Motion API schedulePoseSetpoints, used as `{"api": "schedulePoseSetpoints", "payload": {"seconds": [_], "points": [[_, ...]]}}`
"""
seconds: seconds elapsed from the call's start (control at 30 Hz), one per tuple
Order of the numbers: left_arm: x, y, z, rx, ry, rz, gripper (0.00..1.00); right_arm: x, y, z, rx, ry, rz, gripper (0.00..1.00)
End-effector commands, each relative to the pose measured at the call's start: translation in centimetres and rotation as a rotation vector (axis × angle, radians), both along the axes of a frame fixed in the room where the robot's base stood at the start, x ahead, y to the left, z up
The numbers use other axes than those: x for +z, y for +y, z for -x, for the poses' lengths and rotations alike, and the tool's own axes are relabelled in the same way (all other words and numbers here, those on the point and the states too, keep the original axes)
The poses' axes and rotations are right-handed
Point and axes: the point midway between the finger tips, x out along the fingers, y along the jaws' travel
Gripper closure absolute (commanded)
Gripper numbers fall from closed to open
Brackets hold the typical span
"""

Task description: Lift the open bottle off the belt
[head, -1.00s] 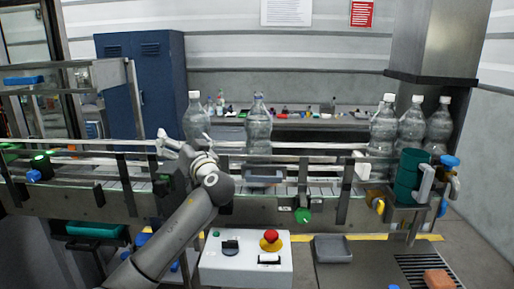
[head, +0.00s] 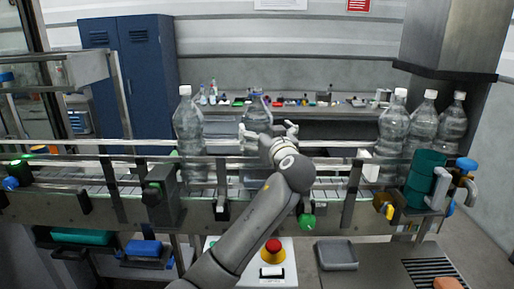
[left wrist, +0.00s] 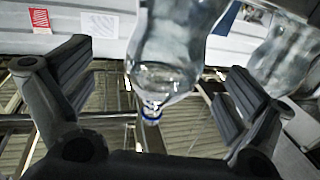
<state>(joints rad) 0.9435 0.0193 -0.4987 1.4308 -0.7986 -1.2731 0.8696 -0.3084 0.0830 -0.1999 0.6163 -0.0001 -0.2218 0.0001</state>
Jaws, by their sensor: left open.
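The open bottle (head: 256,115) is clear, stands upright on the belt and shows no white cap. My left gripper (head: 269,131) is open in front of it and hides much of its body. In the left wrist view the bottle (left wrist: 165,50) appears upside down, its blue-ringed neck between the two spread fingers. I cannot tell whether either finger touches it. The belt (head: 105,187) runs across the picture between metal rails. My right gripper is not in view.
A white-capped bottle (head: 188,125) stands on the belt just left of the open one. Several capped bottles (head: 392,128) stand at the right. A control box with a red button (head: 273,246) and a grey tray (head: 337,254) are in front.

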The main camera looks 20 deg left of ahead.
Motion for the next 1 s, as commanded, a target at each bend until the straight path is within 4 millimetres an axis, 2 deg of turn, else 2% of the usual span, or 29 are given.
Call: {"api": "schedulePoseSetpoints", "payload": {"seconds": [0.17, 0.4, 0.6, 0.9, 1.0], "points": [[0.2, 0.7, -0.8, 0.002, -0.001, -0.001, 0.00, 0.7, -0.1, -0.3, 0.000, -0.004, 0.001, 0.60], [0.8, 2.7, -2.8, 0.003, 0.002, -0.003, 0.00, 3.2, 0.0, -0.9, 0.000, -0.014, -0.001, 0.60], [0.5, 3.5, -4.3, 0.002, 0.000, -0.002, 0.00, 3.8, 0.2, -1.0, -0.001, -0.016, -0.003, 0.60], [0.2, 3.6, -4.6, 0.001, 0.001, -0.001, 0.00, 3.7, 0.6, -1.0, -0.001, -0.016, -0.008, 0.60], [0.2, 3.6, -4.6, 0.001, 0.000, 0.000, 0.12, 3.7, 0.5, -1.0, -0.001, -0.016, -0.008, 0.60]]}}
